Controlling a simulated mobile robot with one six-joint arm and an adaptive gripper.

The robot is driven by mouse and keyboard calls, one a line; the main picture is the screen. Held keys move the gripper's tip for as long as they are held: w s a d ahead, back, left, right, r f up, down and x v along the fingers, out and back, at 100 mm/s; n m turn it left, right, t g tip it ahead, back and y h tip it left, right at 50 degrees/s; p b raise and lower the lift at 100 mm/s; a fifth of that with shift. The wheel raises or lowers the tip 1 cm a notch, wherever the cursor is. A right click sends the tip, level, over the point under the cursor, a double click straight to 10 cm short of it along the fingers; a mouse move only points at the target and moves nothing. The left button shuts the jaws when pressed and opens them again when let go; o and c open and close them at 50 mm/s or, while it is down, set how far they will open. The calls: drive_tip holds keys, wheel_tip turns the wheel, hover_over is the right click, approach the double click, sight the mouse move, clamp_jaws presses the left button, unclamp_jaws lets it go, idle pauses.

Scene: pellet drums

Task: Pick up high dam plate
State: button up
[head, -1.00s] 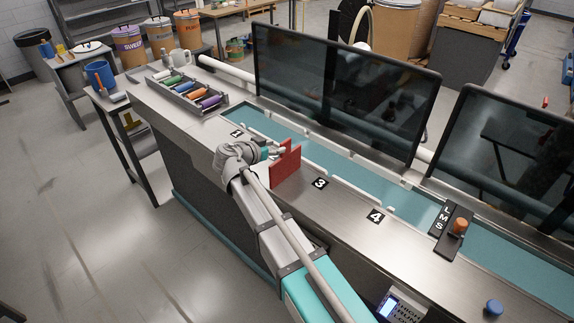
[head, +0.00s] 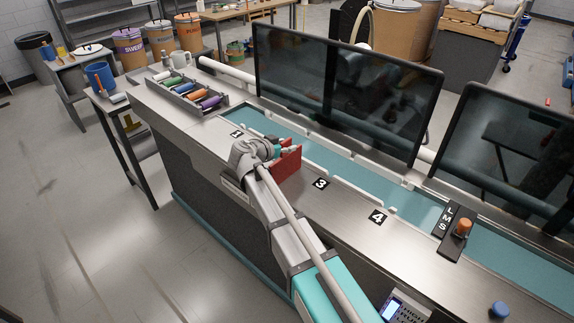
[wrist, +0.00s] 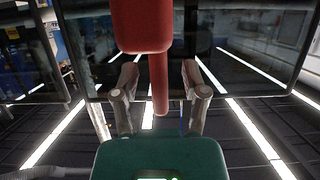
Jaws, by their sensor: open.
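The red dam plate (head: 288,166) stands upright at the near edge of the teal channel, between the number 1 and number 3 labels. My gripper (head: 285,150) is at the plate's upper part and hides some of it. In the wrist view, the wide part of the red plate (wrist: 142,25) shows at the top, with a narrow red bar reaching down from it. My gripper (wrist: 160,82) is open, with one finger on each side of that bar. Gaps show between the bar and both fingers.
The teal channel (head: 330,160) runs along the steel counter (head: 335,215), with dark glass panels (head: 345,85) behind it. A tray of coloured rolls (head: 188,92) sits on the counter's far left. An L M S block with an orange knob (head: 464,227) stands at the right.

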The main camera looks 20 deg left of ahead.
drive_tip(key=shift+c, duration=0.3)
clamp_jaws()
drive_tip(key=shift+r, duration=0.1)
drive_tip(key=shift+r+p, duration=0.95)
drive_tip(key=shift+p, duration=0.1)
drive_tip(key=s+d+r+p, duration=0.3)
drive_tip(key=s+r+p, duration=0.8)
drive_tip(key=s, duration=0.2)
drive_tip(key=shift+s+d, duration=0.25)
drive_tip(key=shift+s, duration=0.05)
